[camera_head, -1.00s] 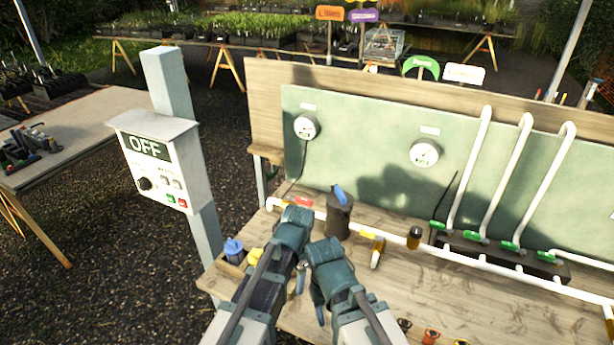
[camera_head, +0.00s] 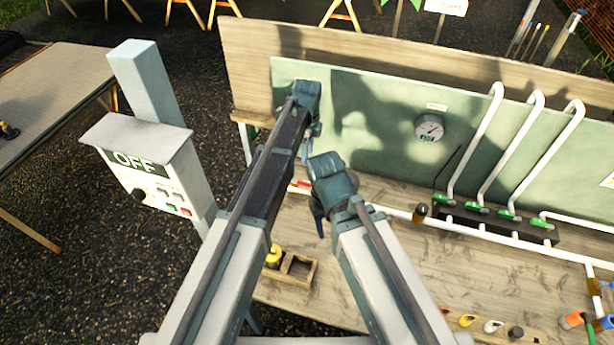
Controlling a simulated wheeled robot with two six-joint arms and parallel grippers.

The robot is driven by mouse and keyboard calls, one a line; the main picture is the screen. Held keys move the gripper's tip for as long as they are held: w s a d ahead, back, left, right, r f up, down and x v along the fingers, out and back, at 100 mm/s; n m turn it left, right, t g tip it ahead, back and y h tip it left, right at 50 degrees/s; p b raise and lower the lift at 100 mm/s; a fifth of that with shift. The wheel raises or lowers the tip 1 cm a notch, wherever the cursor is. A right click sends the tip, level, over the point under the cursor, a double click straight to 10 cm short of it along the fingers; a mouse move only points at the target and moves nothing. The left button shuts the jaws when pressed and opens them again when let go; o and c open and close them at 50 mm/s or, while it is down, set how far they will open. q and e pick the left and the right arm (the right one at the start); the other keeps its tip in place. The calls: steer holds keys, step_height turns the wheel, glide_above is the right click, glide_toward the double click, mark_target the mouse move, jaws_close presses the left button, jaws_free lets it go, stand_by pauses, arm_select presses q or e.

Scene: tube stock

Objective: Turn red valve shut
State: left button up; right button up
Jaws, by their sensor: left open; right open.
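A small red valve handle (camera_head: 303,184) shows on the white pipe, in the gap between my two arms; the rest of the valve is hidden. My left gripper (camera_head: 309,152) is open, up in front of the green panel (camera_head: 380,90), with its fingers pointing down above the red handle in the picture. I cannot tell whether it touches anything. My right gripper (camera_head: 319,222) is open and lower, over the bench to the right of the red handle, with its fingers pointing down. I see nothing held in either gripper.
A gauge (camera_head: 429,128) is on the panel. White pipes rise from several green-handled valves (camera_head: 475,209) at the right. A small wooden tray (camera_head: 300,268) holds a yellow-topped item (camera_head: 273,256). A control box (camera_head: 160,175) reads OFF.

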mark_target(307, 182)
arm_select(q)
step_height(307, 182, down, 14)
steer(key=b, duration=1.3)
steer(key=shift+r, duration=0.1)
jaws_close()
stand_by(0.8)
